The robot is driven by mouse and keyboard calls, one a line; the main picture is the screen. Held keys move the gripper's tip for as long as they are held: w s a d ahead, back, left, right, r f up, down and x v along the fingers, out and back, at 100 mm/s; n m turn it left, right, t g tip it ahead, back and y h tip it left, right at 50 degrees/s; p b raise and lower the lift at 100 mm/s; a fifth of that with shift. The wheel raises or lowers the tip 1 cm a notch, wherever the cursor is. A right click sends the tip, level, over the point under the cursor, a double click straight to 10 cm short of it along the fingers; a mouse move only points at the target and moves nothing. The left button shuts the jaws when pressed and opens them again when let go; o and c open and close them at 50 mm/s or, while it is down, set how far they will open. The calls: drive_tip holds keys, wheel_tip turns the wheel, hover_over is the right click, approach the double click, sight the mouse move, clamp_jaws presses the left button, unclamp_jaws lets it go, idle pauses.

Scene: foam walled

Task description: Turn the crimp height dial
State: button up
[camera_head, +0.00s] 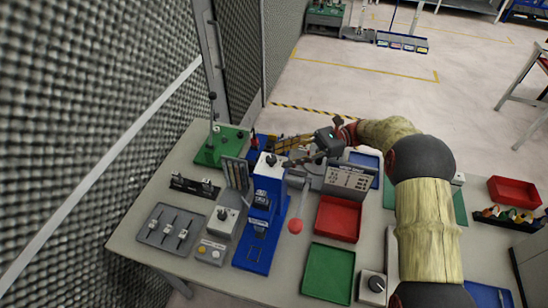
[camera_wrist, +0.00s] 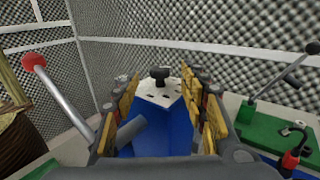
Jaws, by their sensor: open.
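The crimp height dial appears to be the black knob (camera_head: 271,159) on the pale top plate of the blue press (camera_head: 265,199). In the wrist view the black knob (camera_wrist: 160,74) stands upright on the white plate (camera_wrist: 159,94), straight ahead between the fingers. My gripper (camera_head: 281,153) is open beside the press top, reaching in from the right. In the wrist view my gripper (camera_wrist: 159,84) has one finger on each side of the knob's line, with gaps on both sides. I see no contact with the knob; the remaining distance is hard to tell.
The press lever has a red ball (camera_head: 295,226), which shows at left in the wrist view (camera_wrist: 34,61). A grey box with a black knob (camera_head: 222,213) stands left of the press. Red (camera_head: 339,219) and green (camera_head: 328,274) trays lie right. Foam walls are behind.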

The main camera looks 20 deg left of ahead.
drive_tip(key=v, duration=0.6)
drive_tip(key=shift+w+d, duration=0.2)
drive_tip(key=shift+w, duration=0.05)
idle(0.3)
drive_tip(key=s+d+r+n+t+h, duration=0.3)
drive_tip(key=s+d+r+t+h, duration=0.3)
drive_tip(key=s+d+r, duration=0.4)
drive_tip(key=s+d+n+t+h, duration=0.3)
drive_tip(key=s+d+t, duration=0.3)
drive_tip(key=s+d, duration=0.3)
drive_tip(key=s+d+f+n+t+h+b, duration=0.1)
drive_tip(key=s+d+n+t+h, duration=0.2)
drive_tip(key=s+d, duration=0.6)
drive_tip(key=d+t+h, duration=0.1)
drive_tip(key=d+t, duration=0.1)
drive_tip(key=d, duration=0.3)
drive_tip(key=shift+f+t, duration=0.2)
drive_tip(key=shift+t, duration=0.2)
drive_tip(key=shift+o, duration=0.4)
drive_tip(key=shift+w, duration=0.1)
